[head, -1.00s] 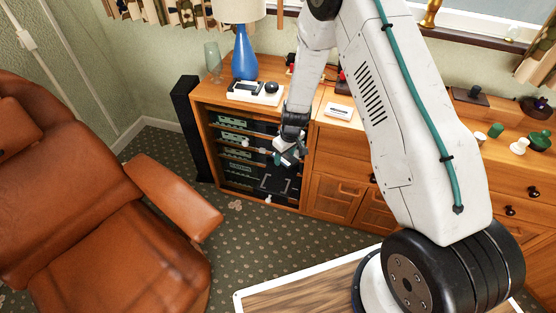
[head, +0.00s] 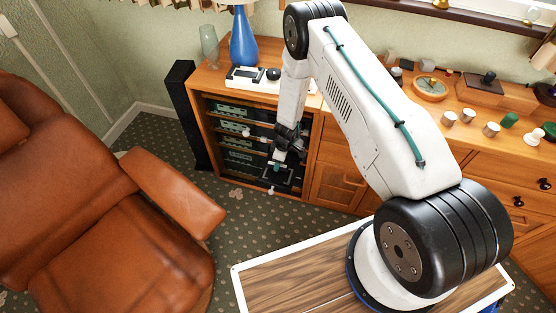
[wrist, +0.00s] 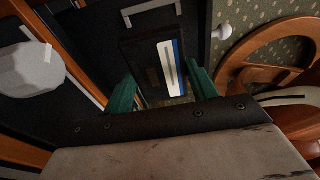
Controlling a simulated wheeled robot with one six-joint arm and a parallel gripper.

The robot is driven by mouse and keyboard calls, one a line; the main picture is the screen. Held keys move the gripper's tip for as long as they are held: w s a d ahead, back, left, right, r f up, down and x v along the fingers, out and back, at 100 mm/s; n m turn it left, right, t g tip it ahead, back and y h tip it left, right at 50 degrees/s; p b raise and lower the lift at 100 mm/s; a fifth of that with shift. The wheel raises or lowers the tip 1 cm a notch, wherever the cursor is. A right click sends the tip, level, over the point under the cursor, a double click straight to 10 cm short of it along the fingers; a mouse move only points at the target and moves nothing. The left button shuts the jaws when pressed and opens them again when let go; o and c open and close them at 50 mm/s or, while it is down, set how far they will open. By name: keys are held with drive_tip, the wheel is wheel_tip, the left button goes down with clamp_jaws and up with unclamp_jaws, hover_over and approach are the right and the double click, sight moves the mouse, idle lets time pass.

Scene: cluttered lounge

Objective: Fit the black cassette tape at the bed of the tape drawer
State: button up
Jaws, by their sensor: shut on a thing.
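My gripper (head: 278,165) points down in front of the cabinet's open shelves, over the pulled-out dark tape drawer (head: 268,181). In the wrist view its two green fingers (wrist: 163,86) are shut on the black cassette tape (wrist: 140,55), which has a white and blue label stripe. The cassette appears at or just above the drawer (wrist: 197,35); I cannot tell whether it touches the bed. In the head view the cassette is too small and covered to make out clearly.
A wooden cabinet (head: 335,120) holds several stacked decks. A white knob (wrist: 222,31) is beside the drawer in the wrist view. A blue lamp (head: 243,40) and a glass vase (head: 209,45) stand on top. A brown armchair (head: 155,235) is at left, a black speaker (head: 187,110) beside the cabinet.

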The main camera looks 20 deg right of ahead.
hover_over(278, 174)
drive_tip(key=shift+s+d+f, duration=0.1)
drive_tip(key=shift+f, duration=1.35)
drive_tip(key=shift+s+d+f, duration=0.1)
drive_tip(key=shift+f, duration=1.35)
drive_tip(key=shift+f, duration=0.9)
drive_tip(key=o, duration=1.1)
drive_tip(key=shift+o, duration=0.2)
drive_tip(key=shift+r, duration=0.1)
drive_tip(key=r, duration=0.5)
drive_tip(key=d+r, duration=0.1)
drive_tip(key=r, duration=0.1)
drive_tip(key=shift+s+r, duration=0.3)
